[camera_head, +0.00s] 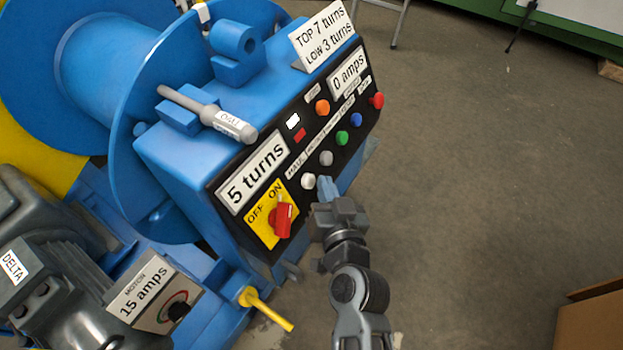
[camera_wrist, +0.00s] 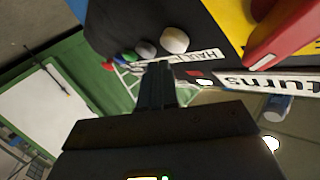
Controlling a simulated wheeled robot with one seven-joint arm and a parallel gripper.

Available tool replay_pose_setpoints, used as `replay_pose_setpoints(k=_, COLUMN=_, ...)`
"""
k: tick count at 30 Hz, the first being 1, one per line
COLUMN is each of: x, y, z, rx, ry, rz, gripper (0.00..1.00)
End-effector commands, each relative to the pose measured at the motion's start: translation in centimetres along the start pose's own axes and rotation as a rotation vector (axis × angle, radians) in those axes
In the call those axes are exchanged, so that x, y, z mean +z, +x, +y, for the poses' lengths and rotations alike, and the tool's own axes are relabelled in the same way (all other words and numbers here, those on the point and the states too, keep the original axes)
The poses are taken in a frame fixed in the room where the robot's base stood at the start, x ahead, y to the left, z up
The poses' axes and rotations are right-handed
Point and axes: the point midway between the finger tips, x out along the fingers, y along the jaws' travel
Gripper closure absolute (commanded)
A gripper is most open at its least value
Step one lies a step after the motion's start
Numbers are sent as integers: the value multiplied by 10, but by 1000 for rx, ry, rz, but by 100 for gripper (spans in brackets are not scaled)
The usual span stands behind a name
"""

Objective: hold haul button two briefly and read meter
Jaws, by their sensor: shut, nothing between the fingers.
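The blue machine's black panel carries a row of buttons: white (camera_head: 308,181), grey (camera_head: 326,158), green (camera_head: 342,138), blue (camera_head: 355,120) and red (camera_head: 377,100). The small labels are hard to read in the head view; the wrist view shows "HAUL" beside the white button (camera_wrist: 174,40). The grey button also shows there (camera_wrist: 145,49). A meter plate (camera_head: 349,72) reads "0 amps". My gripper (camera_head: 325,186) is shut and empty, its fingertips close to the white and grey buttons. Contact cannot be told. In the wrist view its fingers (camera_wrist: 157,75) point towards the panel.
A plate (camera_head: 252,178) reads "5 turns". A red rotary switch (camera_head: 281,219) sits on a yellow OFF/ON plate. An orange button (camera_head: 322,107) is higher up. A motor box (camera_head: 150,295) reads "15 amps". A yellow lever (camera_head: 268,309) sticks out below.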

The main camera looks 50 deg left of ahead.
Motion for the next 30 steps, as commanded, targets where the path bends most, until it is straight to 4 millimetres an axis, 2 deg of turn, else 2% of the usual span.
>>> replay_pose_setpoints(k=30, x=4, y=6, z=-4, rx=0, ry=0, rz=0, gripper=100)
